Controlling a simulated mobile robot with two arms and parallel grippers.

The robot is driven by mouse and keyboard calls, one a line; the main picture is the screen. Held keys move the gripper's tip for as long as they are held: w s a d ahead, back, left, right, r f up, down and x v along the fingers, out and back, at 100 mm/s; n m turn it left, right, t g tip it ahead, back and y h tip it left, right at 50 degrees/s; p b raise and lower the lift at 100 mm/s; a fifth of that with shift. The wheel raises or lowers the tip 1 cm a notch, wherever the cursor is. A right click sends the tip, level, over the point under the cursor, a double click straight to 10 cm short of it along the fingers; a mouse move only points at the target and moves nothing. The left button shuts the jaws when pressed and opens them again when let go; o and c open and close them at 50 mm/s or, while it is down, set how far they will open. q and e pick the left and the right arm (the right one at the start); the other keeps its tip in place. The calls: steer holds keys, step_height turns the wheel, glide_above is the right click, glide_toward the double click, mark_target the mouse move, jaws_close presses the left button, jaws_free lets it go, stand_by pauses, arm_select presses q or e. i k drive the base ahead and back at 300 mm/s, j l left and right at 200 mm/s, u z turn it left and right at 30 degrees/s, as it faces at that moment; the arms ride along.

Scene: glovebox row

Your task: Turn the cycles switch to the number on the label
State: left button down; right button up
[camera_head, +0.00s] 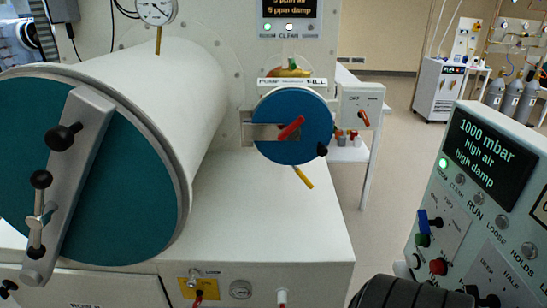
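No switch marked cycles can be read in this view. The control panel (457,203) at the right carries a blue-handled switch (428,220) and a dark knob-like part (485,298) cut by the bottom edge near small lettering. I cannot tell whether either is the cycles switch. The label with the number cannot be made out. A dark ribbed cylinder (395,292) at the bottom edge covers the panel's lower left; I cannot tell what it is. No fingertips of my left or right gripper show.
A large white chamber (175,85) with a teal door (105,185) fills the left. A small blue round door (291,125) with a red handle is in the middle. The panel display (490,150) reads 1000 mbar, high air, high damp. Floor (385,180) is clear between them.

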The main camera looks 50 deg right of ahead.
mark_target(422, 217)
steer(key=i+z, duration=0.1)
steer(key=z, duration=1.25)
steer(key=k+l+z, duration=0.1)
steer(key=z, duration=1.35)
